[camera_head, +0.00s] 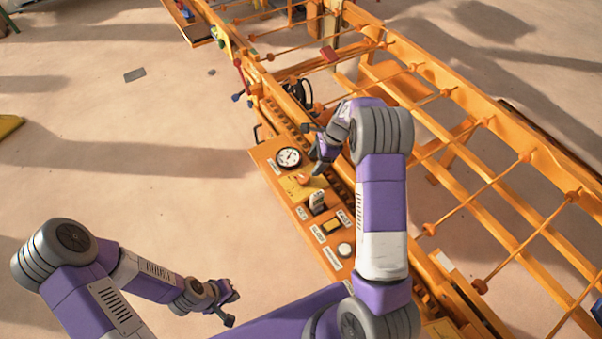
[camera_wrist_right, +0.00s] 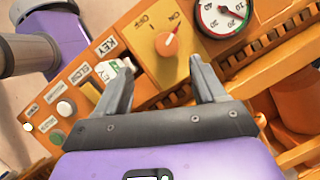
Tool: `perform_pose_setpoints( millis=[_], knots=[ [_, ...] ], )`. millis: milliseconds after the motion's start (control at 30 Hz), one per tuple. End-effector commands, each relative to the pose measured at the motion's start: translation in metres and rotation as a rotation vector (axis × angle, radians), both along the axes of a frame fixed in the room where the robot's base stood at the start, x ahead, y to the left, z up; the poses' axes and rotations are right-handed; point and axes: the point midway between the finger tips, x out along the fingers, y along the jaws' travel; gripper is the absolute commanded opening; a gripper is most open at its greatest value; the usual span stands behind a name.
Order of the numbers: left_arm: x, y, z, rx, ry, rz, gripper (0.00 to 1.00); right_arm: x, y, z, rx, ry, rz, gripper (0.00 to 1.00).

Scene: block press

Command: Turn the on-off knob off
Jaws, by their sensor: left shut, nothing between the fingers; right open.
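The on-off knob (camera_wrist_right: 167,44) is orange and sits on a yellow plate marked OFF and ON in the right wrist view. Its pointer is turned toward the ON mark. In the head view the knob (camera_head: 303,178) is small on the orange control panel (camera_head: 262,158). My right gripper (camera_wrist_right: 161,68) is open, with its fingertips apart on the near side of the knob and nothing between them; it also shows over the panel in the head view (camera_head: 312,150). My left gripper (camera_head: 229,305) is shut and empty, low and left of the panel.
A round gauge (camera_wrist_right: 222,15) is right of the knob. A key switch (camera_wrist_right: 110,72), a yellow button (camera_wrist_right: 90,92) and a white button (camera_wrist_right: 65,108) lie to its left. Orange machine rails (camera_head: 470,170) extend behind the panel.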

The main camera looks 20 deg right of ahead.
Motion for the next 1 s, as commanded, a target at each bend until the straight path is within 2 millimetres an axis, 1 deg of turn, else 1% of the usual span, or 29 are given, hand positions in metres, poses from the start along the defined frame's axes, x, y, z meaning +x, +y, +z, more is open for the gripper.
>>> perform_pose_setpoints(
  millis=[33,167,367,433,700,800,900,1000],
  knots=[
    [0.000,0.000,-0.014,0.000,0.000,0.000,0.00,0.000,0.000,-0.014,0.000,0.000,0.000,0.70],
    [0.000,0.000,-0.025,0.000,0.000,0.000,0.00,0.000,0.000,-0.025,0.000,0.000,0.001,0.70],
    [0.000,0.000,-0.029,0.000,0.000,0.000,0.00,0.001,0.003,-0.034,-0.001,0.000,0.002,0.70],
    [0.000,0.000,-0.031,0.000,-0.001,0.000,0.00,0.002,0.005,-0.040,0.000,0.000,0.002,0.70],
    [0.000,0.000,-0.047,0.000,-0.001,0.000,0.00,0.006,0.021,-0.080,-0.001,0.001,0.003,0.70],
    [0.000,0.000,-0.051,0.000,-0.001,0.000,0.00,0.007,0.026,-0.091,-0.001,0.001,0.004,0.70],
    [0.000,0.000,-0.052,0.000,-0.001,0.000,0.00,0.008,0.028,-0.096,-0.001,0.000,0.003,0.70],
    [0.000,0.000,-0.052,0.000,-0.001,0.000,0.00,0.009,0.028,-0.096,-0.002,-0.002,0.002,0.70]
  ],
)
